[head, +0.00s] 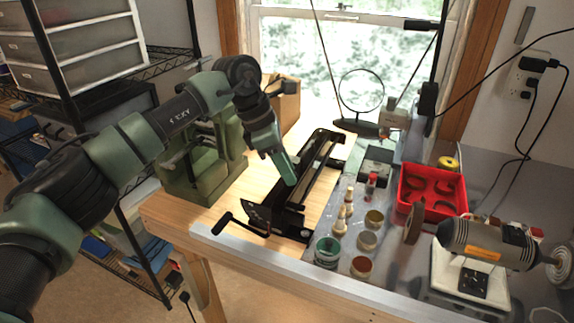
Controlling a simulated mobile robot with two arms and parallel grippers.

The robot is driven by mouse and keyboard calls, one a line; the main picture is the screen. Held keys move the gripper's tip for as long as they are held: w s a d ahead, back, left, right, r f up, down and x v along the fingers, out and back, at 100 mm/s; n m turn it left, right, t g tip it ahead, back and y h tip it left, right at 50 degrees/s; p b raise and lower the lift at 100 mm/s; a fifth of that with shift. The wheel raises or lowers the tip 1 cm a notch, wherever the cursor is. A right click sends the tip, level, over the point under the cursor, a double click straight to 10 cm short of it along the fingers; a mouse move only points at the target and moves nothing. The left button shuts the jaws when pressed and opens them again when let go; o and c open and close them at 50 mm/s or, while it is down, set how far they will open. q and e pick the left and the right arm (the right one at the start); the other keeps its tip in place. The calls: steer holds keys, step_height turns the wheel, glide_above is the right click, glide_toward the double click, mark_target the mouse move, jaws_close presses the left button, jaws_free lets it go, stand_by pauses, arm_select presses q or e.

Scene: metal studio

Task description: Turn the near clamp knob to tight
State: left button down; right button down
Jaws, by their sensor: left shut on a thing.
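A long black clamp device (322,158) lies on the wooden bench top, running from front left to back right. Its near end has a dark upright plate (262,213) and a black crank handle (230,222) that reaches out to the left. My right gripper is not in view.
A green metal box frame (205,170) stands left of the device. To its right are small jars (328,252), a red tray (432,193) and a bench grinder (485,243). The bench's metal front edge (260,257) is clear.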

arm_select(q)
steer(key=shift+w+r+m, duration=0.1)
steer(key=shift+m, duration=0.4)
steer(key=c, duration=1.1)
jaws_free()
steer(key=shift+a+r, duration=0.25)
steer(key=shift+r, duration=0.15)
steer(key=v, duration=0.7)
steer(key=shift+b, duration=0.45)
steer(key=shift+f, duration=0.15)
